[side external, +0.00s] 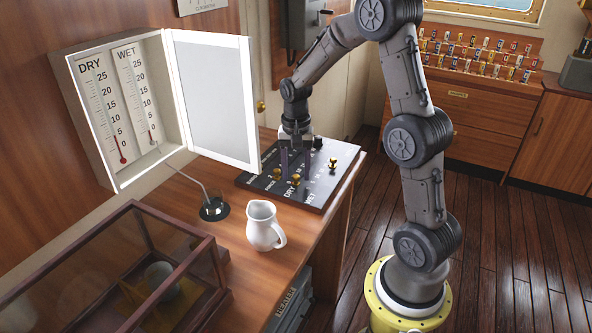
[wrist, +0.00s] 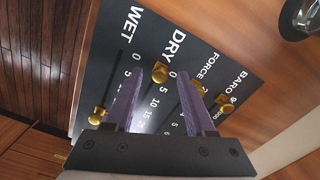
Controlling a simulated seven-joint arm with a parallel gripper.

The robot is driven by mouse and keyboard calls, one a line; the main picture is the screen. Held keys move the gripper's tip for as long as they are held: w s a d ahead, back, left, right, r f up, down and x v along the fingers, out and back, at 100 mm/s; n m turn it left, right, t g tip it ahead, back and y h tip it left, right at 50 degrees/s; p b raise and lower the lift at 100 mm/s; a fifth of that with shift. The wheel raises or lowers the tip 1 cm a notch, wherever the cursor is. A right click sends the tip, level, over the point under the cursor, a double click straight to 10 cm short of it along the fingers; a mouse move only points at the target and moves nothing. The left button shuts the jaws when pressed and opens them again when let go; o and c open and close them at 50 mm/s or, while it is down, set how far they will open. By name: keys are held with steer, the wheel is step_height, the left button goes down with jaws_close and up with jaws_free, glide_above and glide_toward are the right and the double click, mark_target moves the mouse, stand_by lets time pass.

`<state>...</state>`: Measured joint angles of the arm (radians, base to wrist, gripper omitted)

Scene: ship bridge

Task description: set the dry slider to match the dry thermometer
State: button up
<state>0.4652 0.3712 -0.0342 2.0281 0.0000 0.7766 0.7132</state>
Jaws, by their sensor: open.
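The dry thermometer (side external: 107,112) hangs at the left inside the open white cabinet. Its red column ends a little above 0, below the 5 mark. The dry slider's brass knob (side external: 295,180) is at the 0 end of the DRY scale on the black panel (side external: 341,157); it also shows in the wrist view (wrist: 160,72). My gripper (side external: 296,164) is over the panel, pointing down. It is open and empty. In the wrist view the dry knob appears between the two purple fingertips (wrist: 158,74); I cannot tell whether they touch it.
The wet slider's knob (wrist: 97,115) is beside one finger, another brass knob (wrist: 222,99) beside the other. The cabinet's open door (side external: 212,95) stands close to my arm. A white jug (side external: 262,227), a lamp (side external: 213,209) and a glass case (side external: 120,275) occupy the desk.

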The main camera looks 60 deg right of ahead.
jaws_close()
stand_by(1.4)
